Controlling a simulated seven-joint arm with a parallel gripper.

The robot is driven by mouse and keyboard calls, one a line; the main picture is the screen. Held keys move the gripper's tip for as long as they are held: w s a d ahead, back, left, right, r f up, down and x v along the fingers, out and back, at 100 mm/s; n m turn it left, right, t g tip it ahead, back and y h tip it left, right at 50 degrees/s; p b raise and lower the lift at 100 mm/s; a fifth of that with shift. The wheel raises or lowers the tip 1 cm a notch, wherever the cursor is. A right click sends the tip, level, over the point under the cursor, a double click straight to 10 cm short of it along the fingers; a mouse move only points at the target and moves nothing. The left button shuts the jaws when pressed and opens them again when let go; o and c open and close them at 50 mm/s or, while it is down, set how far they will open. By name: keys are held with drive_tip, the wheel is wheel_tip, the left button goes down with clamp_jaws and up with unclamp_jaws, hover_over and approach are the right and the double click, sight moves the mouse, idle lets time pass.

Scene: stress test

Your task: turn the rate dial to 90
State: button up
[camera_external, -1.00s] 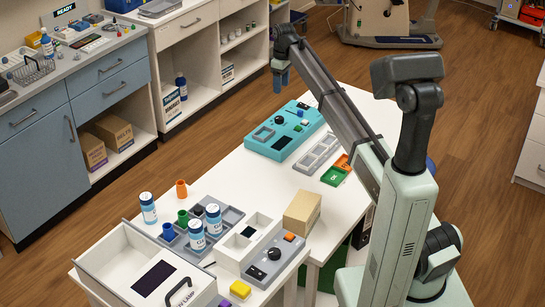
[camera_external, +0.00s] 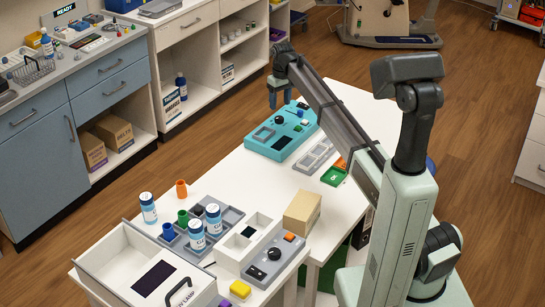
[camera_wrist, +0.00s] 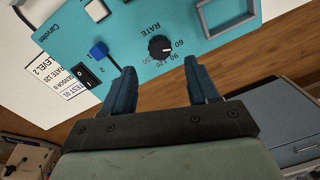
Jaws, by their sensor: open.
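The teal device (camera_external: 268,143) lies on the white table. Its black rate dial (camera_wrist: 160,48) shows in the wrist view, under the word RATE, with 60, 90, 120 and 150 printed around it. A light mark on the dial appears to face the 60 side, but it is too small to read surely. The dial also shows in the external view (camera_external: 279,120). My gripper (camera_wrist: 160,72) is open and empty. Its two blue fingers are spread to either side of the dial in the wrist view. In the external view my gripper (camera_external: 279,104) is above the device, apparently not touching the dial.
A printed card (camera_wrist: 62,82) lies beside the device. A grey tray (camera_external: 316,155) is near it.

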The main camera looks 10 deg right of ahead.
sight(279, 117)
drive_tip(key=shift+a+f, duration=0.15)
drive_tip(key=shift+f, duration=3)
drive_tip(key=c, duration=1)
drive_tip(key=shift+c, duration=0.2)
drive_tip(key=shift+s+m, duration=0.1)
drive_tip(key=shift+m, duration=0.2)
drive_tip(key=m, duration=0.4)
drive_tip(key=shift+m, duration=2)
